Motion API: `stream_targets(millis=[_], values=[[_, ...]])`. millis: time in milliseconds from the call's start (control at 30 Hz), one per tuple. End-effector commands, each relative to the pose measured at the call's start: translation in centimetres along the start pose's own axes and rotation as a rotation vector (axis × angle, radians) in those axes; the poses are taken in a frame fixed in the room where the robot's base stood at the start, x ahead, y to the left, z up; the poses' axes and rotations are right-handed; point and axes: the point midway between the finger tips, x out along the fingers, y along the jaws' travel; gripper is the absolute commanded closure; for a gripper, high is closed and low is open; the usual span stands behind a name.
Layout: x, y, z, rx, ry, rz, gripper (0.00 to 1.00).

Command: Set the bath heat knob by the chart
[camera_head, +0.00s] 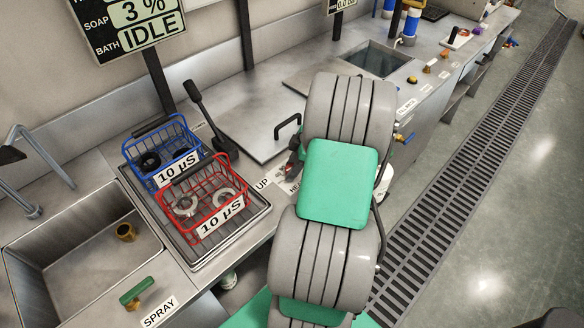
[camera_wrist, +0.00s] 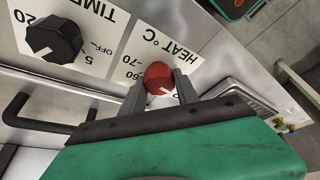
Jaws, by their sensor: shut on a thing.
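The red heat knob (camera_wrist: 159,77) sits on a white plate marked HEAT °C (camera_wrist: 166,42) in the wrist view. My gripper (camera_wrist: 160,87) is shut on the knob, one grey finger on each side. A pale pointer mark shows on the knob's near side; its exact reading I cannot tell. A 70 shows on the scale to the left, and other numerals are partly hidden by the fingers. In the head view my arm covers most of the heat panel. No heat chart is readable in either view.
A black TIME knob (camera_wrist: 54,39) is beside the heat plate. A display (camera_head: 130,22) reads SOAP 3 % and BATH IDLE. Blue (camera_head: 160,150) and red (camera_head: 207,198) baskets, both labelled 10 µS, stand left of my arm. A black handle (camera_head: 287,126) rises nearby.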

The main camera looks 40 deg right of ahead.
Motion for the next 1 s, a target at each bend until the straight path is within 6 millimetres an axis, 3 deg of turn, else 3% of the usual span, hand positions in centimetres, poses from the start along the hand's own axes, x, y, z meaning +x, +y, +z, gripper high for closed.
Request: stream_targets(millis=[367,1000], values=[[0.03,-0.05,0.0,0.104,0.0,0.043,1.0],[0.07,-0.09,-0.04,0.628,0.0,0.26,1.0]])
